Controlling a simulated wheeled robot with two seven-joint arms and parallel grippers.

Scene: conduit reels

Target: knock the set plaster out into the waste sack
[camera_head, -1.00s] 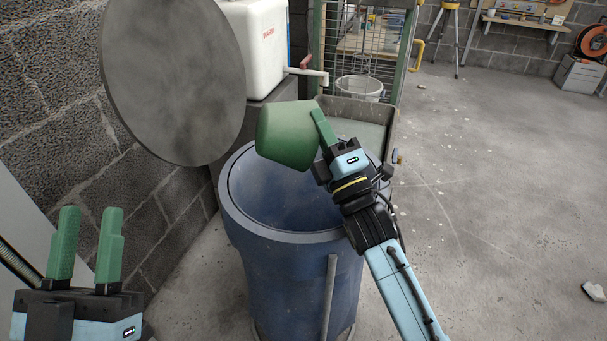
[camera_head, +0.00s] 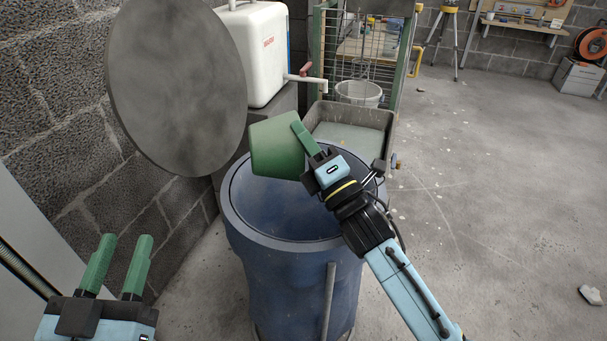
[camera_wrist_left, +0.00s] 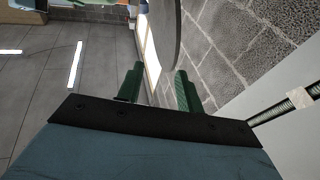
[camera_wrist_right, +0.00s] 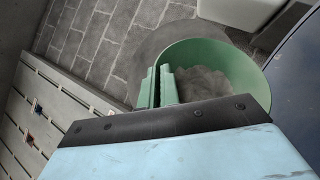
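A green mixing bowl (camera_head: 276,147) is held over the mouth of a blue bin (camera_head: 292,265). My right gripper (camera_head: 306,137) is shut on the bowl's rim. The head view shows only the bowl's outside, tipped on its side. The right wrist view looks into the bowl (camera_wrist_right: 225,55), where a grey lump of plaster (camera_wrist_right: 203,84) lies inside. The bin's dark blue interior shows in the head view, but I cannot tell whether a sack lines it. My left gripper (camera_head: 122,252) is open and empty at the lower left, away from the bin.
A large grey round disc (camera_head: 178,85) stands up left of the bin mouth. Behind are a white water tank (camera_head: 252,50) with a tap, a grey trough (camera_head: 350,130) and a wire rack. The floor at the right is mostly open, with scattered crumbs and a pale chunk (camera_head: 591,295).

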